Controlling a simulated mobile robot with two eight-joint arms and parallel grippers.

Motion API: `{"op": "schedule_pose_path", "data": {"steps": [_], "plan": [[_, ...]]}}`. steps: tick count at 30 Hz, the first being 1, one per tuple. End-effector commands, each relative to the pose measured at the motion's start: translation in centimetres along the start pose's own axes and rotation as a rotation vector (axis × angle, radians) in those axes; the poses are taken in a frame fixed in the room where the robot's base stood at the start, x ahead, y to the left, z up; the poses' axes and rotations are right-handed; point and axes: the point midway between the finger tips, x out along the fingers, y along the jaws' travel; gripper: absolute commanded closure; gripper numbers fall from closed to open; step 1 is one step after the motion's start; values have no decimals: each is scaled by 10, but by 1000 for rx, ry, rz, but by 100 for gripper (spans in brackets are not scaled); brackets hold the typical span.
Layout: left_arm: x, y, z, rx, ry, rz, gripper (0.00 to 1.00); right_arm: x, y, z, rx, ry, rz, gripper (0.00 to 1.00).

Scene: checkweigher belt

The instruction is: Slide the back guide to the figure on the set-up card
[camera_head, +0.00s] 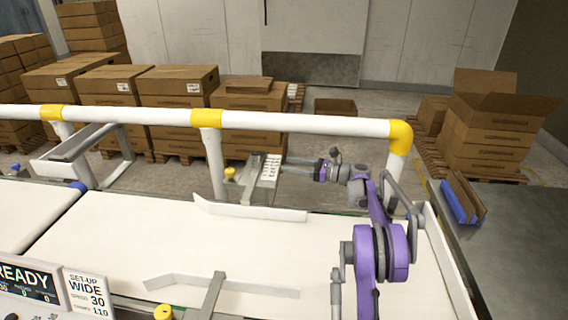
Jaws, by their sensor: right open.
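The back guide (250,211) is a low white rail with an angled left end, lying along the far side of the white belt. A metal arm with a white marked scale plate (268,171) rises behind it, with a yellow knob (230,174) at its left. The scale marks are too small to read. My right gripper (287,166) is open, pointing left, with its fingertips close to the plate's right side; I cannot tell whether they touch it. The set-up card (88,294) at the lower left reads "WIDE" and "30", with a smaller figure below, perhaps 119. My left gripper is out of view.
A white rail with yellow joints (300,122) runs behind the belt, above my right gripper. The front guide (225,286) and another yellow knob (163,312) are at the near side. The belt (150,235) between the guides is clear. Cartons stand behind.

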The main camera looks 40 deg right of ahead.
Motion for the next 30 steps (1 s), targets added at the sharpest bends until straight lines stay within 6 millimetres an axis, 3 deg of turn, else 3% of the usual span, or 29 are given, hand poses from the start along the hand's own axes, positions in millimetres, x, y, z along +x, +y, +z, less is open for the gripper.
{"op": "schedule_pose_path", "data": {"steps": [6,8,10,18,22,26,30], "plan": [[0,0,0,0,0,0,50,0,0,-1,0,1,1,46],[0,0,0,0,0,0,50,0,0,0,0,2,1,52],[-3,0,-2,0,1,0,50,2,-2,3,-10,17,7,52],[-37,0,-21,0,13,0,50,22,-19,46,-167,255,102,52],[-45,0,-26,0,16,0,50,24,-19,57,-220,338,141,52],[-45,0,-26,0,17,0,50,29,-18,55,-237,364,155,52],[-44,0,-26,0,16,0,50,48,-15,46,-236,363,156,52]]}}
